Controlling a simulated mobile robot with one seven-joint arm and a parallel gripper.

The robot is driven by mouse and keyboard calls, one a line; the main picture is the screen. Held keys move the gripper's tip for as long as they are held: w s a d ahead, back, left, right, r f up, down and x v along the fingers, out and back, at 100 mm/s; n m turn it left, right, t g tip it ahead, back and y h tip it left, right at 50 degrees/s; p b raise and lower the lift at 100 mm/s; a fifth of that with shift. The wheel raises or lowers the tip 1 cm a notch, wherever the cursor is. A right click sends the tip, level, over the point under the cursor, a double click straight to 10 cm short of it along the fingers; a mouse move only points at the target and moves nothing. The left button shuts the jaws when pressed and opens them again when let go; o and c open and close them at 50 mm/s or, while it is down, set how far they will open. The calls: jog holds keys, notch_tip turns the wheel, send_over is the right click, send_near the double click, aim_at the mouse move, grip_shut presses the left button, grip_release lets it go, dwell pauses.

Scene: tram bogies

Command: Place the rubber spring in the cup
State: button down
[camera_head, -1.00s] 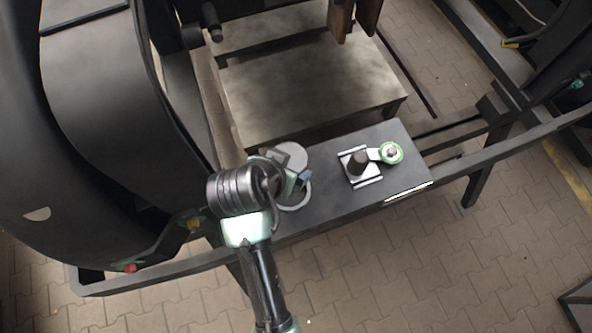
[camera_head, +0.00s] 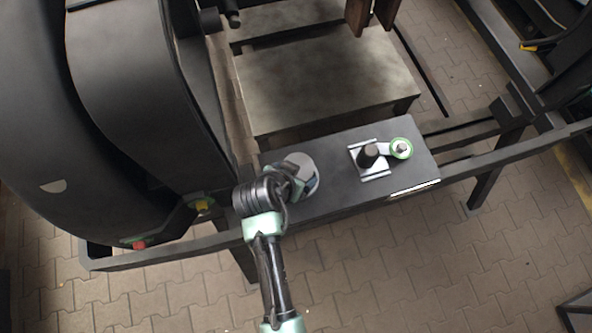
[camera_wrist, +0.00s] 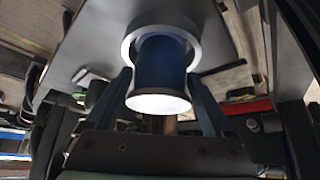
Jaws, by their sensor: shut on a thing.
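The rubber spring (camera_wrist: 160,65) is a dark blue cylinder with a pale, bright end plate facing the wrist camera. My gripper (camera_wrist: 163,82) is shut on it, one finger on each side. The cup (camera_wrist: 127,48) shows as a grey round rim around the spring's far end in the wrist view. I cannot tell how deep the spring sits in it or whether it touches the bottom. In the head view my gripper (camera_head: 292,187) is over the left part of the dark plate, at the grey round cup (camera_head: 312,183), and hides much of the spring.
The dark plate (camera_head: 335,195) also carries a metal bracket with a dark post (camera_head: 368,152) and a green-ringed roller (camera_head: 401,148) to the right. A large dark curved housing (camera_head: 125,95) stands close on the left. A pale block (camera_head: 325,85) lies behind.

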grip_release()
jog(key=shift+r, duration=0.1)
jog(key=v, duration=1.2)
jog(key=w+r+n+t+y, duration=0.1)
jog(key=w+r+t, duration=0.3)
jog(key=r, duration=0.5)
jog(key=w+a+r+t+y, duration=0.1)
jog(key=w+r+t, duration=0.2)
jog(key=w+r, duration=0.45)
jog(key=w+r+n+t+y, duration=0.1)
jog(key=w+r+t, duration=0.25)
jog(key=r, duration=0.75)
jog(key=s+d+r+n+t, duration=0.1)
jog(key=s+r+t, duration=0.2)
jog(key=r, duration=0.8)
jog(key=s+d+r+n+t, duration=0.1)
jog(key=s+d+r+t, duration=0.1)
jog(key=r, duration=0.9)
jog(key=s+d+r+n+t, duration=0.1)
jog(key=s+r+t, duration=0.4)
jog(key=r, duration=0.6)
jog(key=shift+d+t, duration=0.3)
jog(key=shift+t, duration=0.25)
jog(key=shift+s+r, duration=0.1)
jog(key=shift+r, duration=0.05)
